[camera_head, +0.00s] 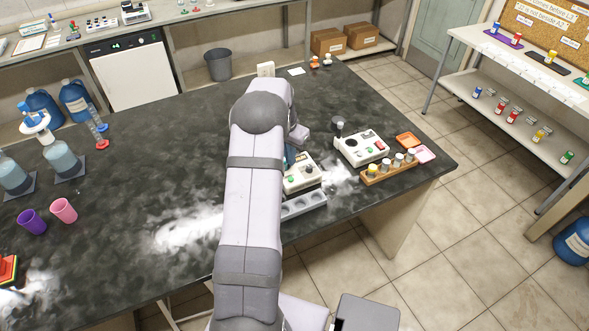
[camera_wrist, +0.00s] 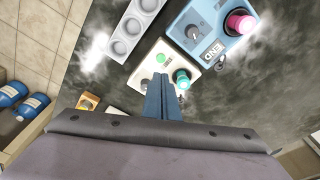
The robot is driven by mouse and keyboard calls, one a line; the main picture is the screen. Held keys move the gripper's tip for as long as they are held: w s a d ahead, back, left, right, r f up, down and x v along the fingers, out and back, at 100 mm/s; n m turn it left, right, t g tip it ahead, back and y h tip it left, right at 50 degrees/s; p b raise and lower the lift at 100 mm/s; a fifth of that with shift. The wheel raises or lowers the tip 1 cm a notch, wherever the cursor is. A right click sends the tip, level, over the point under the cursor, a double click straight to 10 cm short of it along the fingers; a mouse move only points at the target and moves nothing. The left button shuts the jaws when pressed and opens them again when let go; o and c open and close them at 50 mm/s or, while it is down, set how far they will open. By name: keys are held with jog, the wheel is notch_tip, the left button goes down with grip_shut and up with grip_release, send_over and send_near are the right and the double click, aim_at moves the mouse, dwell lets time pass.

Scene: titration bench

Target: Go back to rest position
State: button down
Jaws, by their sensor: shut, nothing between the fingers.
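My gripper (camera_wrist: 160,82) shows in the wrist view with its two narrow blue-grey fingers shut together and nothing between them. The fingertips appear over or close to a white control box (camera_wrist: 150,72) with a green button; whether they touch it I cannot tell. A blue box (camera_wrist: 215,32) marked END, with a dial and a pink button, lies farther up and right. A white box with a green button (camera_head: 302,175) shows just right of the arm.
A grey tray with round wells (camera_head: 304,204) lies right of my arm. Another white device (camera_head: 361,147) and an orange rack of small jars (camera_head: 389,169) stand farther right. Pink (camera_head: 64,210) and purple (camera_head: 32,222) cups stand left. The bench between cups and arm is clear.

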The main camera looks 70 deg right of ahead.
jog(key=shift+n, duration=0.3)
jog(key=a+f+n, duration=0.1)
jog(key=a+f, duration=0.1)
jog(key=a, duration=0.1)
jog(key=s+a+f+n+y, duration=0.1)
jog(key=a+f, duration=0.1)
jog(key=a, duration=0.1)
jog(key=s+a+f+n+y, duration=0.1)
jog(key=a+f+n, duration=0.1)
jog(key=a, duration=0.2)
jog(key=shift+f, duration=0.35)
jog(key=shift+n+g+y, duration=0.3)
jog(key=shift+n+y, duration=0.6)
jog(key=a, duration=0.8)
jog(key=shift+s+a, duration=0.2)
jog(key=shift+a, duration=0.05)
jog(key=w+a+r+n+b, duration=0.1)
jog(key=w+a+r+n, duration=0.2)
jog(key=a, duration=0.8)
jog(key=w+a+r+n+h+b, duration=0.1)
jog(key=w+a+r+n, duration=0.2)
jog(key=a, duration=0.9)
jog(key=w+a+r+n+t+h+b, duration=0.1)
jog(key=w+a+r+n, duration=0.2)
jog(key=w+a+n, duration=0.2)
jog(key=shift+w+a+r+n, duration=0.15)
jog(key=shift+a+r+n, duration=0.25)
jog(key=shift+a+n, duration=2.3)
jog(key=shift+a+m, duration=0.85)
jog(key=shift+m, duration=0.05)
